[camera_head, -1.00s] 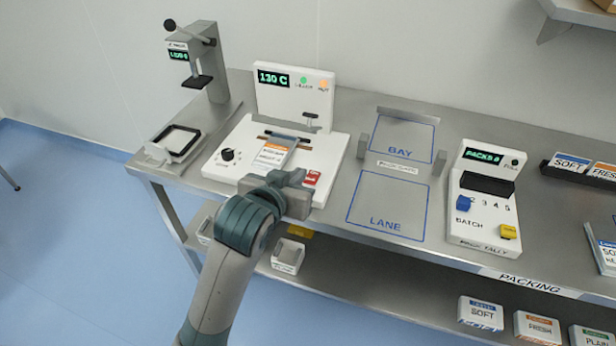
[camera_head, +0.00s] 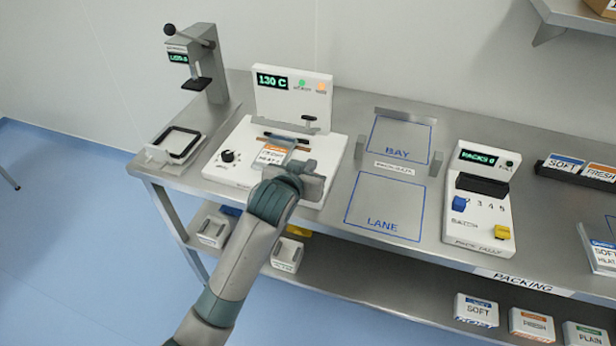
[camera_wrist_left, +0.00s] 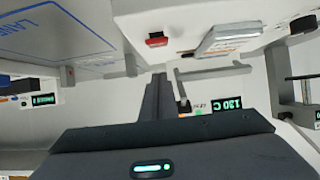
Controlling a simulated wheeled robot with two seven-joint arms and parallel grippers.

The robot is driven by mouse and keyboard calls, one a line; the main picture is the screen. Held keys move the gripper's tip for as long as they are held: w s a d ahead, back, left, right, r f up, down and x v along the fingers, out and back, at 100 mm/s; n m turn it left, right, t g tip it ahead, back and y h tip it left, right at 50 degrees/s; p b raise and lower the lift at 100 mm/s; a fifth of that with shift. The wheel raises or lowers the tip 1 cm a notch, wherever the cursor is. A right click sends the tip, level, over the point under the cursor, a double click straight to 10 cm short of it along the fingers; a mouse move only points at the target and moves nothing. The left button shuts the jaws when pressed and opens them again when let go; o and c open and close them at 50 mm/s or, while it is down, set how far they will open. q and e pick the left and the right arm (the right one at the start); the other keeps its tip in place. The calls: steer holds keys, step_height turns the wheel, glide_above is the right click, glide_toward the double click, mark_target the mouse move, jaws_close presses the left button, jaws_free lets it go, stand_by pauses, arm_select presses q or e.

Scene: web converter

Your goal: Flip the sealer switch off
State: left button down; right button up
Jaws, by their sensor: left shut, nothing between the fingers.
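The sealer (camera_head: 226,172) is a white machine on the bench, with a lit green "130 C" display (camera_head: 272,82) and a black dial (camera_head: 228,156). Its red switch (camera_wrist_left: 157,40) shows in the left wrist view, just beyond my fingertips. I cannot tell whether they touch it. In the head view the switch is hidden behind my left gripper (camera_head: 310,180). That gripper is over the sealer's front right corner, and its dark fingers (camera_wrist_left: 160,80) are shut and empty. A pack with an orange band (camera_head: 273,154) lies in the sealer. My right gripper is not in view.
The flat blue-outlined LANE (camera_head: 385,205) and BAY (camera_head: 402,138) areas lie right of the sealer, with small metal posts between. The pack tally box (camera_head: 480,225) stands further right. A press (camera_head: 208,60) with a black-framed tray (camera_head: 178,143) is at left.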

arm_select(q)
steer(key=shift+s+a+f+p, duration=0.1)
steer(key=shift+s+f+p, duration=0.2)
steer(key=shift+f, duration=0.65)
steer(key=shift+s+a+f+p, duration=0.15)
steer(key=shift+s+f, duration=0.1)
steer(key=shift+f, duration=0.65)
steer(key=shift+d, duration=0.1)
steer(key=shift+f, duration=0.1)
steer(key=shift+s+f+t+b, duration=0.2)
steer(key=shift+f+b, duration=0.15)
steer(key=shift+b, duration=0.25)
steer(key=shift+s+f+t+b, duration=0.1)
steer(key=shift+f+t+b, duration=0.15)
steer(key=shift+b, duration=0.35)
steer(key=shift+r, duration=0.3)
steer(key=shift+r+p, duration=0.7)
steer(key=shift+p, duration=0.35)
steer(key=shift+w, duration=0.1)
